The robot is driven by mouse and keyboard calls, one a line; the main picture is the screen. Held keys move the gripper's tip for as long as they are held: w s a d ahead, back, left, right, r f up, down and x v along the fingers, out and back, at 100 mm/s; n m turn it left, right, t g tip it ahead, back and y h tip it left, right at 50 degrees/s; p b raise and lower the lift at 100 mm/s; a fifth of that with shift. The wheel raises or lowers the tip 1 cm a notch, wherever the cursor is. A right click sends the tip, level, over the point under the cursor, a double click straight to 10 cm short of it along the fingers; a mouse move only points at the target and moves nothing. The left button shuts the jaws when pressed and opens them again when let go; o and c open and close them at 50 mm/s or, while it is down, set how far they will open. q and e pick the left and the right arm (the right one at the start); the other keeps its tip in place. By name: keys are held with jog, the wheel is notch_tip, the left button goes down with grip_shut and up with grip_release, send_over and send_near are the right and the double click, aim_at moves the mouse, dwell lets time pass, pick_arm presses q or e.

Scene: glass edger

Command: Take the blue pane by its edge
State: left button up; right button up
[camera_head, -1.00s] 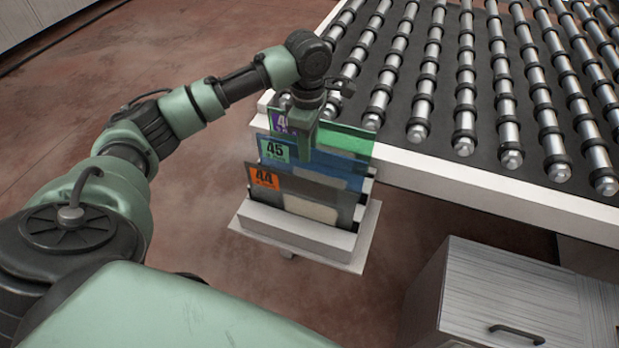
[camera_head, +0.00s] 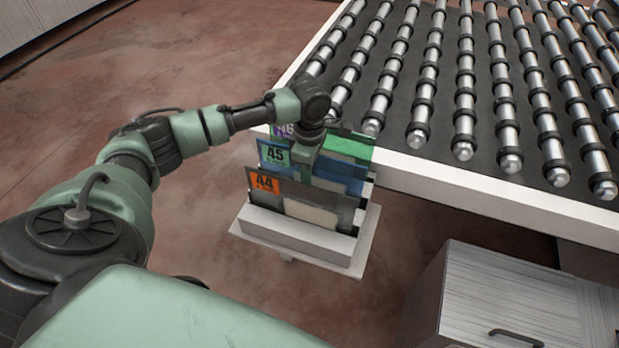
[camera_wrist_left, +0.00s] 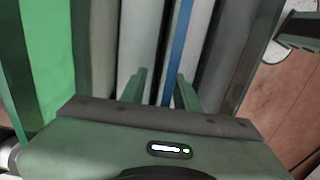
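The blue pane (camera_head: 340,184), with a green label 45, stands upright in a slotted rack (camera_head: 300,232), between a dark pane and a green pane. My left gripper (camera_head: 302,170) points down at the panes from above and partly hides them. In the left wrist view the blue pane shows as a thin edge (camera_wrist_left: 179,45). My left gripper (camera_wrist_left: 160,88) is open there, with a finger on each side of that edge. The edge lies nearer the right finger; whether it touches is unclear. My right gripper is out of view.
A dark pane (camera_head: 310,198) with orange label 44 stands in front, and a green pane (camera_head: 348,147) behind. A roller table (camera_head: 470,190) stands close behind the rack. A grey cabinet (camera_head: 510,290) is at the lower right. Open floor lies left.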

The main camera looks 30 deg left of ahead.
pick_arm(q)
grip_shut()
jog(key=shift+w+r, duration=0.1)
dwell(1.2)
